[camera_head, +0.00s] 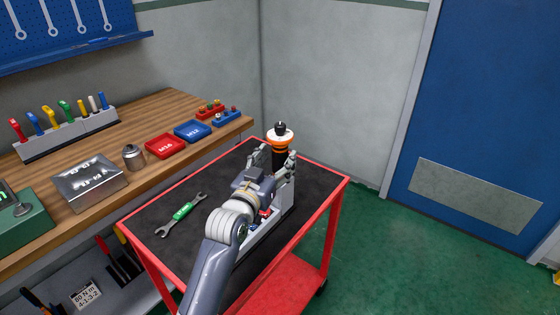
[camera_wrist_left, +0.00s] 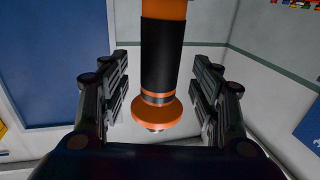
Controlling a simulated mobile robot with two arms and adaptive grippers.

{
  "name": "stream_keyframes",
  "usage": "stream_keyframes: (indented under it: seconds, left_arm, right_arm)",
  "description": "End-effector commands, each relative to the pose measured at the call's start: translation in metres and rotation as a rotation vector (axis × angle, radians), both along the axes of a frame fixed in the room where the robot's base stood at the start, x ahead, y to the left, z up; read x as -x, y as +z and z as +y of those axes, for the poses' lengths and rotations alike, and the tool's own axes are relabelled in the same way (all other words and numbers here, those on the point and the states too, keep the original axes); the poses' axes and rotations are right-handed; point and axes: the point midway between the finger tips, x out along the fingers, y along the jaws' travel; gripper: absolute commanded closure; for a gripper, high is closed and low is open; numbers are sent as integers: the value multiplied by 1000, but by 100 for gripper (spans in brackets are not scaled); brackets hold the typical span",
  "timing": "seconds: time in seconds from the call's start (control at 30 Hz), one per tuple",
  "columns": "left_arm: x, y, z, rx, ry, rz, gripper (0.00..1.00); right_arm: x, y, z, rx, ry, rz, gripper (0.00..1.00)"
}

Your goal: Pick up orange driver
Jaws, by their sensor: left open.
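The orange driver (camera_head: 282,143) stands upright at the far end of the cart, with a dark knob, pale cap, orange collar and black body. My left gripper (camera_head: 276,164) is open, its fingers on either side of the driver. In the left wrist view, the driver (camera_wrist_left: 161,60) shows an orange and black shaft and a flared orange collar between the open fingers of my left gripper (camera_wrist_left: 160,88). Gaps show on both sides there. The driver's lower part is hidden behind the gripper in the head view. My right gripper is not in view.
The red cart (camera_head: 340,190) has a dark top with a green-handled wrench (camera_head: 182,212) and a grey tray (camera_head: 268,226) partly under my arm. The wooden bench (camera_head: 180,112) on the left holds red and blue bins and a tool rack (camera_head: 70,134). A wall stands behind.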

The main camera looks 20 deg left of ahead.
Motion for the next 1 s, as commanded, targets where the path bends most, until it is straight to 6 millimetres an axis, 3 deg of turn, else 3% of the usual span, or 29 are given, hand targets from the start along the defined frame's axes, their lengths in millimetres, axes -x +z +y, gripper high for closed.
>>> stream_keyframes:
  seconds: [0.2,0.5,0.77,1.0]
  left_arm:
    - [-26,-2,-3,-1,0,-1,42]
    - [-30,-3,-3,0,0,-1,42]
    - [-30,-3,-3,0,0,0,99]
    - [-30,2,-3,0,0,-10,100]
  right_arm:
    - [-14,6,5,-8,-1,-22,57]
    - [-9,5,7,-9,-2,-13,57]
    - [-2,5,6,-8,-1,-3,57]
    - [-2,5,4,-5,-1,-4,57]
